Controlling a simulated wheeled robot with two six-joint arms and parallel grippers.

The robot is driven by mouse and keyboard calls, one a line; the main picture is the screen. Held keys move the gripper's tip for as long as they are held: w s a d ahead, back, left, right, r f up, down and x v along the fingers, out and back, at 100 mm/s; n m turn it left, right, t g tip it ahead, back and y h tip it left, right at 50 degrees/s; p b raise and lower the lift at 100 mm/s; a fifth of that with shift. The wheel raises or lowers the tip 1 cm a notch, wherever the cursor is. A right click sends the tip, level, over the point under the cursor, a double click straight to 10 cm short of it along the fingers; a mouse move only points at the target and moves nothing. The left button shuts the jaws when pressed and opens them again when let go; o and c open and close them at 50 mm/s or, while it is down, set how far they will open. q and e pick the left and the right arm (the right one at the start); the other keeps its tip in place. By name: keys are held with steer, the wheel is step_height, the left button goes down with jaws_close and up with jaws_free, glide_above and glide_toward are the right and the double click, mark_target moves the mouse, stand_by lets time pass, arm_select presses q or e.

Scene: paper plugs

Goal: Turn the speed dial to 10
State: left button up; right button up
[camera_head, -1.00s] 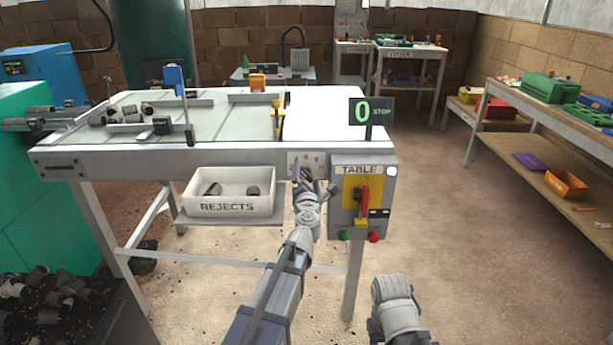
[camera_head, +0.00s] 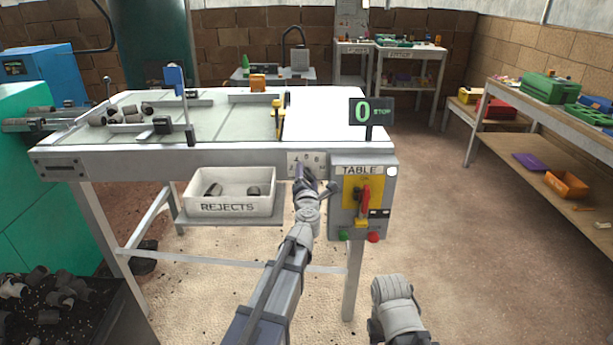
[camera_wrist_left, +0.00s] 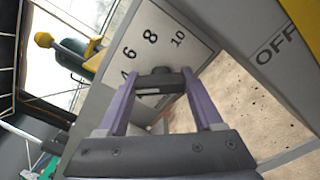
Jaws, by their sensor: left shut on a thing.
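The speed dial's white number plate (camera_head: 306,158) is on the table's front edge, left of the TABLE control box (camera_head: 346,215). In the left wrist view, the plate (camera_wrist_left: 150,50) shows 4, 6, 8 and 10. The dark dial knob (camera_wrist_left: 160,82) sits between the purple fingers of my left gripper (camera_wrist_left: 160,90), which is shut on it. In the head view, my left gripper (camera_head: 304,174) covers the lower plate and hides the knob. I cannot tell which number the knob points to. The display (camera_head: 371,112) reads 0 STOP.
The control box carries a red handle (camera_head: 365,201), a green button (camera_head: 343,236) and a red button (camera_head: 373,237). A REJECTS bin (camera_head: 230,207) stands left of my left arm. The floor to the right is open.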

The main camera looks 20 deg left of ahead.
arm_select(q)
steer(key=shift+c, duration=1.1)
steer(key=m, duration=0.8)
steer(key=shift+m, duration=0.3)
steer(key=m, duration=0.3)
steer(key=shift+d+m, duration=0.1)
steer(key=shift+m, duration=0.3)
steer(key=m, duration=1.1)
steer(key=shift+m, duration=0.4)
